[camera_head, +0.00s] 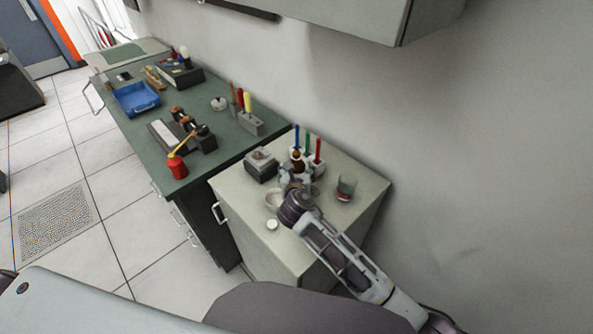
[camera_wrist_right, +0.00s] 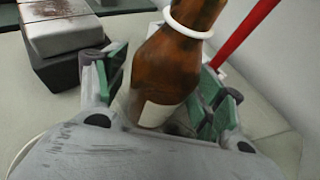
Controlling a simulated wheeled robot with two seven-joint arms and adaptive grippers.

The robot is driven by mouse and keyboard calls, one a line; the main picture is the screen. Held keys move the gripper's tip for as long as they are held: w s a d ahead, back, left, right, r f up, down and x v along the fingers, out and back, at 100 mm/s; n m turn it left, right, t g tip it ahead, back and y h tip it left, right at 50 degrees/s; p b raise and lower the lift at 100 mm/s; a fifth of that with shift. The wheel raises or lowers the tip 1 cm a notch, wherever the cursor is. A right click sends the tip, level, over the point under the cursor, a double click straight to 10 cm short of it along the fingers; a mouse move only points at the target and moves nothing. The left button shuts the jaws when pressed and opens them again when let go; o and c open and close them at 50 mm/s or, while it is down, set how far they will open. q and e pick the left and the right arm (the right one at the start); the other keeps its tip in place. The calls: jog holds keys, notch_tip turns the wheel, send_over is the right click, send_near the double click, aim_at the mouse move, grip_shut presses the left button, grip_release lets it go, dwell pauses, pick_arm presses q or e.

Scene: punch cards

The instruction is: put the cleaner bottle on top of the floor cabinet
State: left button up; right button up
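The cleaner bottle (camera_head: 298,160) is brown with a white label and a white ring at its neck. It also shows in the right wrist view (camera_wrist_right: 168,65), leaning in the picture. My right gripper (camera_head: 292,180) has its green-padded fingers on both sides of the bottle and appears shut on it. The bottle is over the top of the pale floor cabinet (camera_head: 240,232). Its base is hidden by the gripper, so I cannot tell whether it touches the top. My left gripper is not in view.
Around the bottle are a dark block (camera_head: 262,165), upright blue, green and red markers (camera_head: 308,146), a glass (camera_head: 346,187), a white bowl (camera_head: 273,200) and a small white disc (camera_head: 272,225). A green bench (camera_head: 135,127) with tools stands left. The cabinet's front right top is bare.

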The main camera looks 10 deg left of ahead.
jog(key=shift+r, duration=0.15)
jog(key=v, duration=1.2)
dwell(0.6)
